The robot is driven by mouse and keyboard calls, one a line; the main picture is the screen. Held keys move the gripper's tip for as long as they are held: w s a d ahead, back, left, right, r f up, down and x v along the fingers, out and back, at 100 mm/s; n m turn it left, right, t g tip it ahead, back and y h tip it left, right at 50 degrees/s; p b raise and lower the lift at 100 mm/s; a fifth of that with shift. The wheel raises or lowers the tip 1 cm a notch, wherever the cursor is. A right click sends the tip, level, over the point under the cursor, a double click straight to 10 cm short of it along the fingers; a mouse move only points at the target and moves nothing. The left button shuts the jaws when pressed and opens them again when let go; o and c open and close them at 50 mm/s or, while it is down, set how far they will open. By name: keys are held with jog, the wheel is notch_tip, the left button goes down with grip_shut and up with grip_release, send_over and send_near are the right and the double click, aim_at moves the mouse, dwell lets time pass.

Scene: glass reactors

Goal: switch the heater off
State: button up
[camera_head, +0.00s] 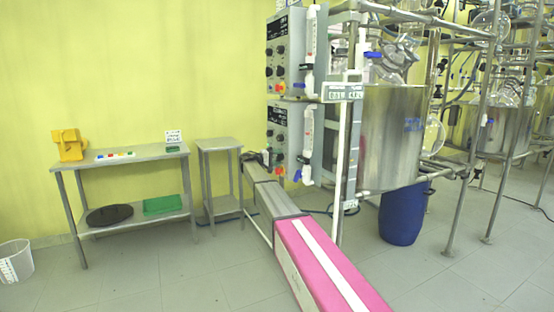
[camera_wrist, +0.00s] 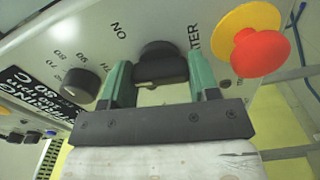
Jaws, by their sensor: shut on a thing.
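In the wrist view, my gripper (camera_wrist: 157,62) has its two green fingers on either side of a black heater knob (camera_wrist: 160,68) and is shut on it. The knob sits on a pale panel with "ON" printed to its left and lettering ending in "TER" to its right. The fingers and knob are at the panel face. In the head view, my arm reaches to the lower control box (camera_head: 284,128), near its lower knobs; the fingertips and the gripped knob are too small to make out there.
A red emergency button (camera_wrist: 262,52) on a yellow base is close to the right finger. Another black knob (camera_wrist: 82,84) is to the left. An upper control box (camera_head: 285,50) hangs above. A steel vessel (camera_head: 390,135) and a blue barrel (camera_head: 402,218) stand to the right.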

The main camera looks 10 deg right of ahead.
jog(key=shift+n, duration=0.9)
jog(key=o, duration=0.9)
jog(key=shift+a, duration=0.1)
jog(key=v, duration=1)
jog(key=shift+s+a, duration=0.15)
jog(key=shift+a, duration=0.2)
